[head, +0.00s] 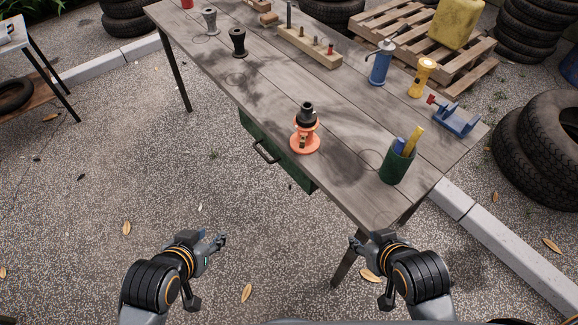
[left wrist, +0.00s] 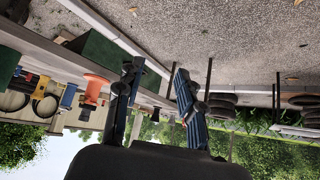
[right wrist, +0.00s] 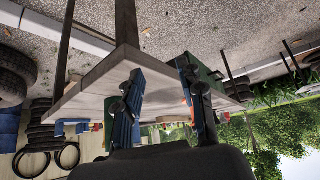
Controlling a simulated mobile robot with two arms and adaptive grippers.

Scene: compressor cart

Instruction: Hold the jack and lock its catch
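The jack (head: 305,136) stands upright near the table's front edge, with an orange base and body and a black top. A small pale detail shows on its front, but I cannot tell the state of its catch. It also appears upside down in the left wrist view (left wrist: 95,86), left of the fingers. My left gripper (head: 220,241) is open and empty, in front of the table and left of the jack. My right gripper (head: 356,243) is open and empty, in front of the table and right of the jack. Neither gripper touches the jack.
The wooden table (head: 345,185) has a green drawer (head: 290,165) under its front edge. A green cup (head: 397,165) with tools stands right of the jack. A blue pump (head: 381,65), yellow flashlight (head: 422,78) and blue clamp (head: 455,119) stand behind.

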